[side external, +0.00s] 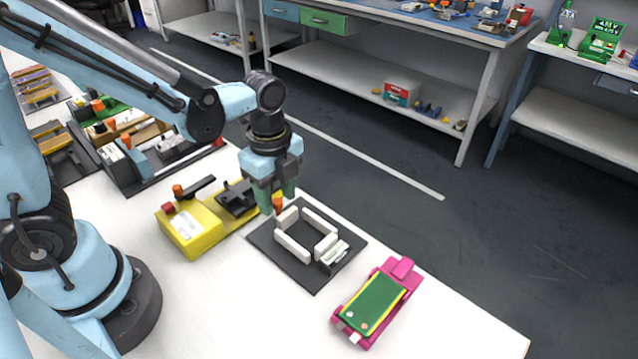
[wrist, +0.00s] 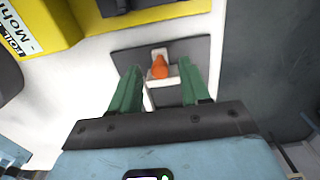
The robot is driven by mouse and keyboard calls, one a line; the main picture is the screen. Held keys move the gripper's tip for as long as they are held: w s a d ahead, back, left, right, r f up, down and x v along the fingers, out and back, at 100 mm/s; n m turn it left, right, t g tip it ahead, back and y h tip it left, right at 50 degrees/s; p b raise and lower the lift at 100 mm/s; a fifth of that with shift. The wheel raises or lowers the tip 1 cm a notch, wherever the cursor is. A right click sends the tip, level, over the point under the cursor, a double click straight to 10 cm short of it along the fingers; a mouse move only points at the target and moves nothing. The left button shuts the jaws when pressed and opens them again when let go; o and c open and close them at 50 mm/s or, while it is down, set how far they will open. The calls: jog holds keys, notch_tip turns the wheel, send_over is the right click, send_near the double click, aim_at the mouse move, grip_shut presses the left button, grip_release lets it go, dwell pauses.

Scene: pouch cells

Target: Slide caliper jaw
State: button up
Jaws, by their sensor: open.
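The caliper is a white rectangular frame (side external: 297,249) on a flat black plate (side external: 345,256), with an orange knob (side external: 279,205) at its end nearest my gripper. A small dark block with a light label (side external: 334,254) sits at the frame's right side. My gripper (side external: 276,198) points down just above the knob, with its green fingers apart. In the wrist view, the orange knob (wrist: 160,69) shows between and slightly beyond the open fingertips (wrist: 160,72). I cannot tell whether a finger touches it. Much of the frame is hidden in the wrist view.
A yellow device (side external: 192,232) with a black clamp stands left of the plate. A pink fixture holding a green board (side external: 376,303) lies to the right. Dark trays with parts (side external: 140,170) are behind at left. Bare white table lies in front.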

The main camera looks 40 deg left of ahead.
aim_at(289, 214)
jog(key=shift+c, duration=0.4)
grip_shut()
jog(key=shift+d, duration=1.55)
jog(key=shift+o, duration=0.4)
grip_release()
notch_tip(289, 214, up, 12)
